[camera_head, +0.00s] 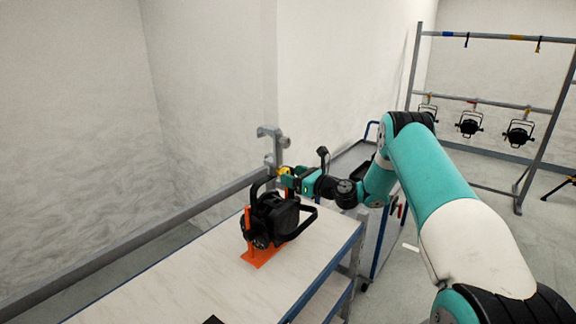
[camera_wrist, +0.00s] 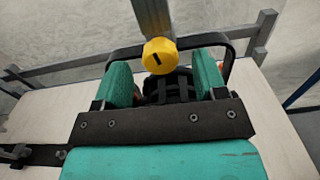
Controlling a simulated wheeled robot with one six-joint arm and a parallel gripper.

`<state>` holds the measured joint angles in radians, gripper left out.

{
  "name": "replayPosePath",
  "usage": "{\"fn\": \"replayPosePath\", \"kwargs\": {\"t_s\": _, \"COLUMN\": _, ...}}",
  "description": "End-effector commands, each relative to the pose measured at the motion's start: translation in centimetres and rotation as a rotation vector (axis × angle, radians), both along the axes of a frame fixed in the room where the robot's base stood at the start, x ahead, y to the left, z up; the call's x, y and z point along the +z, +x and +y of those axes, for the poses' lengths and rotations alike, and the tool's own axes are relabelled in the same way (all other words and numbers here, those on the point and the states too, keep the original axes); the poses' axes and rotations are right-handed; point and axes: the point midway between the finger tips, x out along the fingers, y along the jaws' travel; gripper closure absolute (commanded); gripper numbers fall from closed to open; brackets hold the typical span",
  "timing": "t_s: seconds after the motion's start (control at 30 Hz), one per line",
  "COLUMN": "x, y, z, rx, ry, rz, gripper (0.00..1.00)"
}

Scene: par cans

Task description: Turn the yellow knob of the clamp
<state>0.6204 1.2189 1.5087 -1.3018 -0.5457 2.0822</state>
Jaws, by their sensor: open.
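The yellow knob (camera_wrist: 160,56) shows in the wrist view as a round cap with a dark slot mark. It lies between the two green fingers of my gripper (camera_wrist: 162,70), with a gap visible on each side. The gripper is open. In the head view my gripper (camera_head: 290,179) reaches in from the right at the knob (camera_head: 283,171), which is partly hidden. The grey clamp (camera_head: 271,146) stands upright above a black par can (camera_head: 278,214). How far the fingertips reach along the knob is hard to tell.
A rack with hanging lamps (camera_head: 470,124) stands at the back right.

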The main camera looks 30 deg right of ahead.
Motion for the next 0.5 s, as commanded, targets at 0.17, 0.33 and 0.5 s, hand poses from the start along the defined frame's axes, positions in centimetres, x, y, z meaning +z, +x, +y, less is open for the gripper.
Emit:
{"fn": "replayPosePath", "kwargs": {"t_s": 0.17, "x": 0.1, "y": 1.9, "z": 0.8, "rx": 0.003, "ry": 0.001, "rz": 0.001, "gripper": 0.35}}
{"fn": "replayPosePath", "kwargs": {"t_s": 0.33, "x": 0.0, "y": 2.5, "z": 0.9, "rx": 0.000, "ry": 0.001, "rz": 0.001, "gripper": 0.35}}
{"fn": "replayPosePath", "kwargs": {"t_s": 0.5, "x": -0.1, "y": 2.5, "z": 0.9, "rx": 0.000, "ry": 0.001, "rz": 0.001, "gripper": 0.35}}
